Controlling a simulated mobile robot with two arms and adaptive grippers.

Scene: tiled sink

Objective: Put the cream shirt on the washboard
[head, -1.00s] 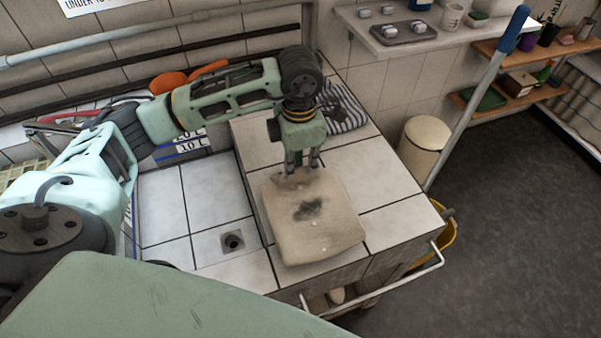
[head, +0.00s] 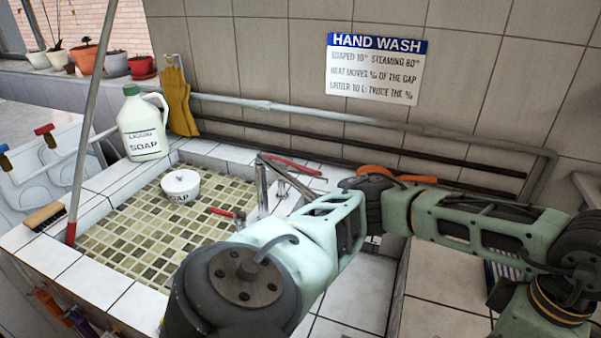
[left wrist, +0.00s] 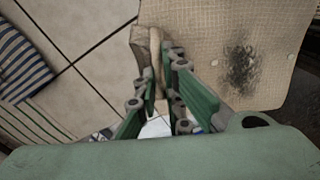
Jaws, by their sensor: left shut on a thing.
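The cream shirt (left wrist: 215,50) fills the upper right of the left wrist view, with a dark smudge on it. My left gripper (left wrist: 160,72) is shut on the near edge of the shirt, a fold of cloth pinched between its fingers. Whether the shirt is raised off the tiles is hard to tell. In the head view my left arm reaches to the right edge, and its fingertips and the shirt are outside the picture. I cannot make out a washboard in either view. My right gripper is not in view.
A mosaic-floored basin (head: 146,258) holds a white soap bowl (head: 181,186). A soap jug (head: 142,125), yellow gloves (head: 180,100) and a brush (head: 44,216) are around it. A tap (head: 263,185) stands right of the basin. A striped cloth (left wrist: 22,70) lies left of the shirt.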

